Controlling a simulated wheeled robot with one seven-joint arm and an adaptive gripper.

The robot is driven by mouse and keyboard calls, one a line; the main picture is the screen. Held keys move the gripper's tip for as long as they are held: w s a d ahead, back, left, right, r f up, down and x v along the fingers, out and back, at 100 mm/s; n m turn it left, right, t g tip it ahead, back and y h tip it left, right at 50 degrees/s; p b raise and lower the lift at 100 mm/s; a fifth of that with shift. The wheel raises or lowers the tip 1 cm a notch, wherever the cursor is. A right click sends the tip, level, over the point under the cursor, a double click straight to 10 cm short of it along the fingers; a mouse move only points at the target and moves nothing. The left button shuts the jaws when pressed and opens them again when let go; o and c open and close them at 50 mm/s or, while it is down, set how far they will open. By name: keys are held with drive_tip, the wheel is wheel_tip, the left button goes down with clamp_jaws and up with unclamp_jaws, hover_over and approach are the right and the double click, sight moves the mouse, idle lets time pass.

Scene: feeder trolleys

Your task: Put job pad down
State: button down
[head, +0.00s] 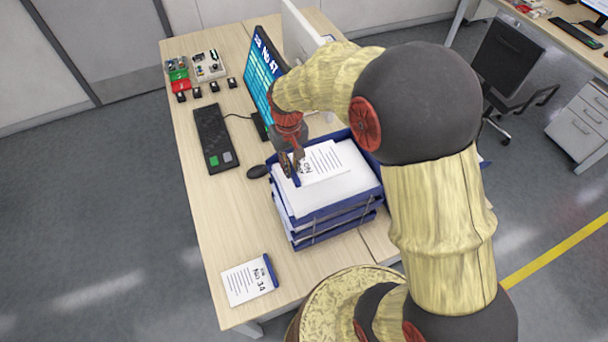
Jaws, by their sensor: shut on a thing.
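My gripper (293,173) is shut on the blue-bound edge of a white job pad (325,160). The pad is over the top of a stack of blue letter trays (310,222), above white paper in the top tray. I cannot tell whether it touches the paper. Its printed number is partly hidden by my gripper. A second pad (247,282), marked "No 14" with a blue binding, lies flat near the front edge of the desk.
The wooden desk (207,262) also holds a black keyboard (212,137), a mouse (257,171), a monitor (263,72) reading "No 47" and several small coloured parts (179,76). Bare desk lies left of the trays. A chair (508,62) stands at the right back.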

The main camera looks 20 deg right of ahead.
sight(302, 168)
drive_tip(key=d+f, duration=0.1)
drive_tip(key=f, duration=0.1)
drive_tip(key=d+f, duration=0.2)
drive_tip(key=shift+d+f, duration=0.15)
drive_tip(key=shift+d, duration=0.05)
drive_tip(key=f, duration=0.3)
drive_tip(key=shift+d, duration=0.3)
drive_tip(key=shift+f, duration=0.35)
drive_tip(key=shift+f, duration=0.15)
drive_tip(key=c, duration=1.8)
unclamp_jaws()
